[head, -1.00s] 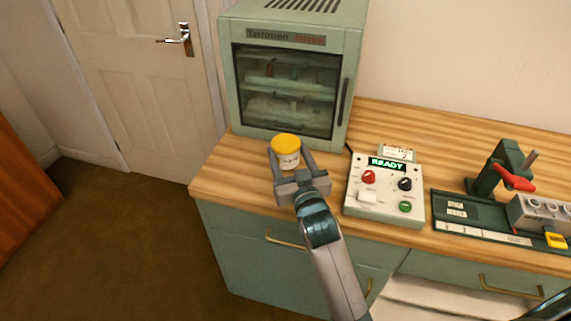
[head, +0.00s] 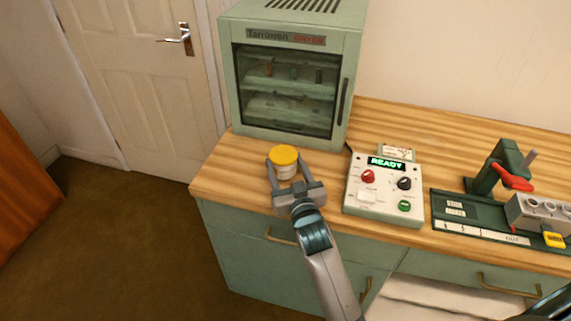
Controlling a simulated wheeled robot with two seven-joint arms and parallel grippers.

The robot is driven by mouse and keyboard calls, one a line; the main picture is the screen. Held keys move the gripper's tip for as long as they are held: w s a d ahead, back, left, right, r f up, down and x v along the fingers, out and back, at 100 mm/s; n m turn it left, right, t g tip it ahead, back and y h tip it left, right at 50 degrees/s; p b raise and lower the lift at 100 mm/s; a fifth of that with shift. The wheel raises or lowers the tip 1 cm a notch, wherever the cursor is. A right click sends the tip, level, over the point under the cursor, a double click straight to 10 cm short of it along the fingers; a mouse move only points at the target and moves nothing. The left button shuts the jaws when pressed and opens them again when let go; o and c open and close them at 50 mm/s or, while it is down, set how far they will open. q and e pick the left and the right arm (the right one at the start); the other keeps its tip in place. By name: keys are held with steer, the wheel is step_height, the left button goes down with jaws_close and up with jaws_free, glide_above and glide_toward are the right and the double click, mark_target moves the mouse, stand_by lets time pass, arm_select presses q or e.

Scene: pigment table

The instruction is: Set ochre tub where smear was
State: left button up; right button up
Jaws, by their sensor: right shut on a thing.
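The ochre tub (head: 287,172) is a small white pot with a yellow-ochre lid, upright near the left end of the wooden counter, in front of the dryer. My right gripper (head: 284,172) is shut on it, one finger on each side. I cannot tell whether the tub's base touches the wood. No smear shows on the bare counter; wood under the tub and gripper is hidden. My left gripper is not in view.
The green dryer (head: 292,38) stands behind the tub, its glass door shut. A control box (head: 384,190) reading READY is to the right, then a dark green tray (head: 455,210) with a red-handled press (head: 512,178). Bare counter (head: 225,170) lies left of the tub.

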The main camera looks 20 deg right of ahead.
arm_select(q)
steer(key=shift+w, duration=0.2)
arm_select(e)
steer(key=o, duration=1.3)
steer(key=shift+f, duration=0.1)
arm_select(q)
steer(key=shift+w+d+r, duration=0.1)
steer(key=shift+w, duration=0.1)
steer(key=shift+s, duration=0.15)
arm_select(e)
steer(key=shift+s, duration=0.15)
steer(key=s, duration=0.3)
steer(key=s+b, duration=0.1)
steer(key=s, duration=0.3)
steer(key=s+b, duration=0.1)
steer(key=s, duration=0.2)
steer(key=shift+s+a, duration=0.25)
steer(key=shift+s, duration=0.55)
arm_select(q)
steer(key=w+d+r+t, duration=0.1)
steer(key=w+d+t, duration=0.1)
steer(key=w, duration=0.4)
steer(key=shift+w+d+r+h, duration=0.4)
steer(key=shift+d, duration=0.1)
